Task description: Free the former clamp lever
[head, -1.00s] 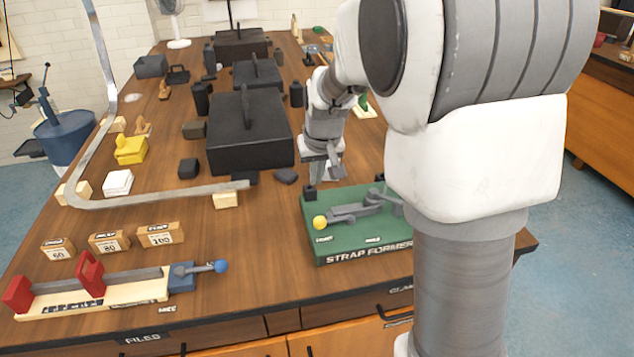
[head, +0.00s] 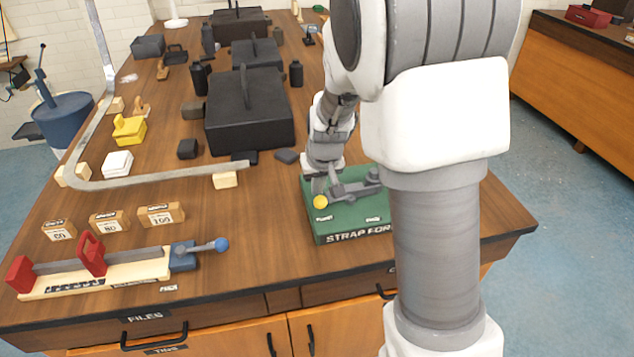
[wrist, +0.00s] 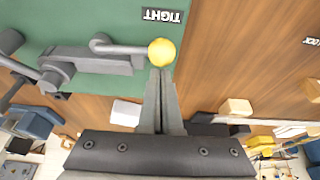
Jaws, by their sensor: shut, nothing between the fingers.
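The strap former is a green base (head: 320,229) with grey metal parts (head: 358,190) on top, on the front right of the bench. Its clamp lever ends in a yellow ball knob (head: 320,201). In the wrist view the knob (wrist: 162,52) sits at the end of a thin grey lever arm (wrist: 118,48), beside a label reading TIGHT (wrist: 161,15). My gripper (wrist: 160,78) is shut and empty, its fingertips right at the knob; whether they touch it I cannot tell. In the head view my gripper (head: 319,186) is just behind the knob. My arm hides the base's right part.
A file holder (head: 100,282) with a blue-knobbed lever (head: 221,244) lies front left. Small grit blocks (head: 161,215) stand behind it. A bent metal strip (head: 150,183) and black boxes (head: 248,125) lie further back. The wood between blocks and strap former is clear.

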